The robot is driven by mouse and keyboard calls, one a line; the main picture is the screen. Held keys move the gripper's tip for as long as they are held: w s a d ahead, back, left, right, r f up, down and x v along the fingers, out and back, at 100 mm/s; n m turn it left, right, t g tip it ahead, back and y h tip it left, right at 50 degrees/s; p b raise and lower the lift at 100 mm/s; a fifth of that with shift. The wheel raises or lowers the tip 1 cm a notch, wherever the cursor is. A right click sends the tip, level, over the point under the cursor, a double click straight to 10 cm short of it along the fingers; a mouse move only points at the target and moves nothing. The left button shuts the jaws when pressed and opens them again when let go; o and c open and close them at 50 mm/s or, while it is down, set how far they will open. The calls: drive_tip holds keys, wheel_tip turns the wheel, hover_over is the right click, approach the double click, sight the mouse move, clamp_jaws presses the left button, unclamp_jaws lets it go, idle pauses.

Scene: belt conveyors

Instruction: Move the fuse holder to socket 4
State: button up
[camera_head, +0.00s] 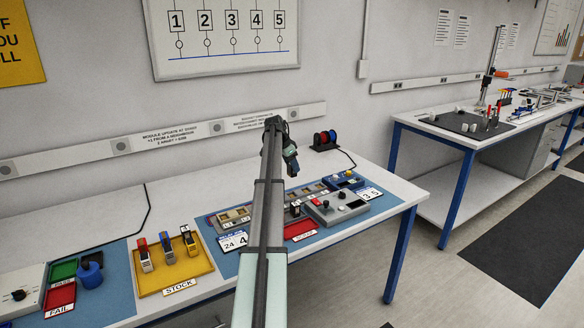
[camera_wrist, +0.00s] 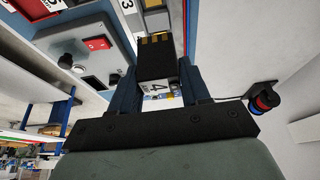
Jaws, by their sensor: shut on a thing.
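My gripper (camera_wrist: 156,82) is shut on a black block (camera_wrist: 155,62) with gold contacts at its end. A white label marked 4 shows on the block near my fingers. I cannot tell for sure that this is the fuse holder. In the head view my gripper (camera_head: 291,160) is above the back of the bench and the block is hard to make out. The socket strip (camera_head: 213,222) lies on the blue mat, with labels 1 and 2 at its left end. My arm hides its middle, and I cannot make out socket 4.
A yellow STOCK tray (camera_head: 204,267) holds three modules. A red REJECT tray (camera_head: 300,236) and a grey control box (camera_head: 335,212) stand in front of the strip; the box (camera_wrist: 70,32) shows in the wrist view. PASS and FAIL trays lie left.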

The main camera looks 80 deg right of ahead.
drive_tip(key=shift+r, duration=2.05)
drive_tip(key=o, duration=0.5)
drive_tip(key=c, duration=0.4)
drive_tip(key=shift+s+d+r+x, duration=0.1)
drive_tip(key=shift+s+d+x, duration=0.1)
drive_tip(key=shift+x, duration=2.35)
drive_tip(key=shift+s+d+r+x, duration=0.15)
drive_tip(key=shift+s+d+x, duration=0.05)
drive_tip(key=shift+x, duration=2.3)
drive_tip(key=shift+s+d+r+x, duration=0.1)
drive_tip(key=shift+s+d+x, duration=0.15)
drive_tip(key=shift+x, duration=2.3)
drive_tip(key=shift+c, duration=0.2)
